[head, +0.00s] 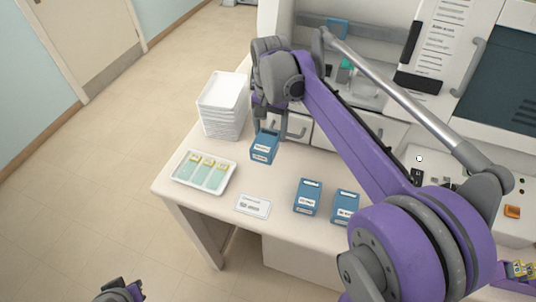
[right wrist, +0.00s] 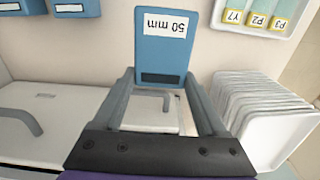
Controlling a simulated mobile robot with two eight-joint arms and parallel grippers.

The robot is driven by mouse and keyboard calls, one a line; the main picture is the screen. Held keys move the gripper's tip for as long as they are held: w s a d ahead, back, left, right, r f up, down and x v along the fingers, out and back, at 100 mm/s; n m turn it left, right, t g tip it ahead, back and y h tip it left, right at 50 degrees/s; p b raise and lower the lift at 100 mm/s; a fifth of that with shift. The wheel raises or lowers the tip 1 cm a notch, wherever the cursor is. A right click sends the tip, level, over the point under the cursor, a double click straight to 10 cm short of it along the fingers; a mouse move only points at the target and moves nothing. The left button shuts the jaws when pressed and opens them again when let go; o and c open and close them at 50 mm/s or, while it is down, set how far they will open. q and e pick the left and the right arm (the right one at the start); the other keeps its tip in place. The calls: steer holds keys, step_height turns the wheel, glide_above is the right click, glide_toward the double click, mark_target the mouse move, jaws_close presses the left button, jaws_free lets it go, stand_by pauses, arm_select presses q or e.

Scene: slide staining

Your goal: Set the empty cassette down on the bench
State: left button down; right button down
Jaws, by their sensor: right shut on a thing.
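A blue cassette (head: 264,148) with a white label is held by my right gripper (head: 270,118) over the back part of the bench (head: 275,190). In the right wrist view the cassette (right wrist: 160,52) reads "50 mm", upside down, and sits between the fingertips of the right gripper (right wrist: 162,78). The gripper is shut on it. I cannot tell whether its base touches the bench. No slides show in it. My left gripper (head: 128,291) is only partly in view at the bottom left, away from the bench; its jaws cannot be made out.
A white tray (head: 176,178) with several yellow-labelled slides lies left of the cassette. A stack of white trays (head: 222,118) stands behind it. Two more blue cassettes (head: 307,196) (head: 345,207) stand to the front right. A white card (head: 253,206) lies at the front edge.

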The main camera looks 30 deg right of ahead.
mark_target(270, 132)
step_height(270, 132, down, 3)
steer(key=shift+s, duration=0.15)
steer(key=shift+f, duration=2.45)
steer(key=shift+f, duration=0.1)
steer(key=shift+c, duration=1.8)
jaws_free()
steer(key=shift+f, duration=0.1)
steer(key=o, duration=0.4)
steer(key=shift+c, duration=0.2)
steer(key=shift+r, duration=0.2)
step_height(270, 132, up, 12)
steer(key=shift+r, duration=0.1)
